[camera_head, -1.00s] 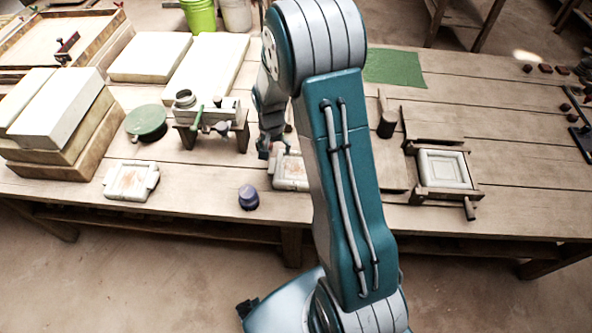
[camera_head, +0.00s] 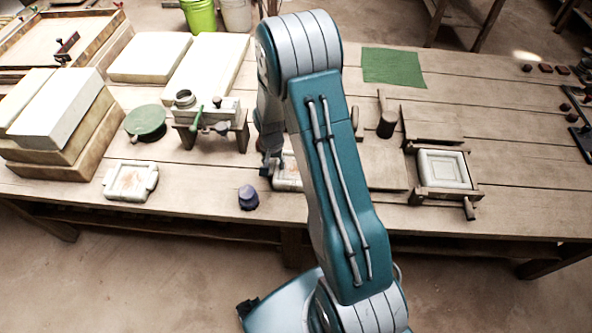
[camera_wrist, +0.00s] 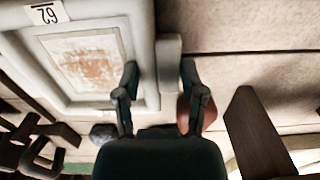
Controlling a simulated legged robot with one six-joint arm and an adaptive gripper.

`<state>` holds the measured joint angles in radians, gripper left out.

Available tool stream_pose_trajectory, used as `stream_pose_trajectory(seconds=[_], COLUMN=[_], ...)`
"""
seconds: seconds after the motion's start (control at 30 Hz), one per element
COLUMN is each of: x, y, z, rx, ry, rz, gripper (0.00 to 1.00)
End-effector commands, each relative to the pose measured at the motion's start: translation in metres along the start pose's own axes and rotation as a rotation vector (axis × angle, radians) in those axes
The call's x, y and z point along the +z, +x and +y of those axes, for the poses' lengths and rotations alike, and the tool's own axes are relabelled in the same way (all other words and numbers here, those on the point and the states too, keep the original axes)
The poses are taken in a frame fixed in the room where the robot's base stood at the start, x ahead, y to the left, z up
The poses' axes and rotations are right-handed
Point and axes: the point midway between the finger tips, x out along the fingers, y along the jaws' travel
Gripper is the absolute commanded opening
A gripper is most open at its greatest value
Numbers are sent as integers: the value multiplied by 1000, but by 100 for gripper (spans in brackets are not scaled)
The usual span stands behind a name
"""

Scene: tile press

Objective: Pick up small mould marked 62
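The small mould marked 62 (camera_wrist: 136,38) is a pale frame with a brownish inner face, and its 62 label shows upside down in the wrist view. A similar pale mould (camera_head: 288,178) on the table, partly behind my arm in the head view, appears to be the same one. My gripper (camera_wrist: 159,66) is open, its two fingers spread near the mould's side lug (camera_wrist: 169,72). The lug shows between the fingertips; I cannot tell whether they touch it. In the head view my gripper (camera_head: 268,166) is low at the mould's left side.
Another pale mould (camera_head: 130,181) lies to the left on the table (camera_head: 200,172). A small press stand (camera_head: 212,122) is behind, and a framed tile mould (camera_head: 443,169) is at the right.

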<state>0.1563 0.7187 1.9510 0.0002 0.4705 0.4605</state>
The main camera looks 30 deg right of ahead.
Motion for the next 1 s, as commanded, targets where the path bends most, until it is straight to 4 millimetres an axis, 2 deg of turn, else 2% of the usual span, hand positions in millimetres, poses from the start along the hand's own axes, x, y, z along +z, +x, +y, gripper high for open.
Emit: stream_pose_trajectory(seconds=[0.43, 0.57, 0.63, 0.93, 1.0], x=[0, -1, -1, -53, -72], y=[-2, -17, -31, -94, -100], z=[0, -1, -1, 9, 13], rx=[0, -1, -2, -2, -1], ry=[-1, -1, -1, 2, 4], rz=[0, 3, 4, 6, 4], gripper=[0, 0, 0, 0, 0])
